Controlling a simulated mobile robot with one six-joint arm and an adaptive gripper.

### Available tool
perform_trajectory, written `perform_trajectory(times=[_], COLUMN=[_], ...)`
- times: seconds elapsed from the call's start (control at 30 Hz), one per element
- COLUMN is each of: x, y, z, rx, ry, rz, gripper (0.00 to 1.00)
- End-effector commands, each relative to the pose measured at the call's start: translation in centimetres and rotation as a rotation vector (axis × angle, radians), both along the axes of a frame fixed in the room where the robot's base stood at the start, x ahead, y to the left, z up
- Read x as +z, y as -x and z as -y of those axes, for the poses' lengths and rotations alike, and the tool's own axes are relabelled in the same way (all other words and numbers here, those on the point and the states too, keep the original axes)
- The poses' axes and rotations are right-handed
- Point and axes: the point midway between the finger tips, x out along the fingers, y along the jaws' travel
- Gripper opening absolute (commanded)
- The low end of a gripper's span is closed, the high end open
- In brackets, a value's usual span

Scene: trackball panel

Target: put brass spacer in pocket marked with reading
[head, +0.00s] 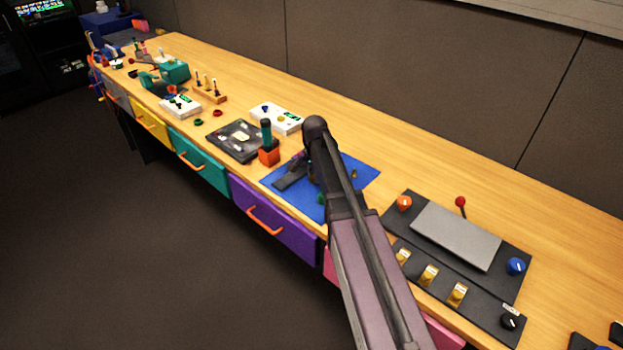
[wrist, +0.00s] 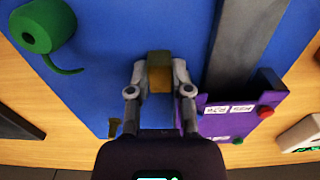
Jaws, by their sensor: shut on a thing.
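The brass spacer (wrist: 159,80) is a small brownish-gold block between the two fingers of my gripper (wrist: 160,73) in the wrist view. My gripper is shut on it, over the blue mat (wrist: 105,75). I cannot tell whether the spacer touches the mat. In the head view my arm hides the fingers and the spacer. I cannot make out a pocket marked with a reading.
A green roll (wrist: 35,27) with a loose tail lies on the mat's left in the wrist view. Another small brass piece (wrist: 115,127) is near the mat's edge. The head view shows a dark control panel (head: 404,256) at right and a black tray (head: 222,146) at left.

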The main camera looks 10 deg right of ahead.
Motion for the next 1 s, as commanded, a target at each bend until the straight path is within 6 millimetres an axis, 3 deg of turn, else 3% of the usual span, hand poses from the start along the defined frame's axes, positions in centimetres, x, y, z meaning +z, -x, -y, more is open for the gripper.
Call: perform_trajectory(times=[0.33, 0.37, 0.47, 1.0], x=[-0.40, -0.31, -0.26, 0.09], y=[0.00, 0.01, 0.00, 0.00], z=[0.02, 0.03, 0.04, 0.04], rx=[0.000, 0.000, 0.000, -0.001], ry=[0.000, 0.000, 0.000, 0.000], rz=[0.000, 0.000, 0.000, 0.000], gripper=[0.00, 0.33, 0.61, 0.61])
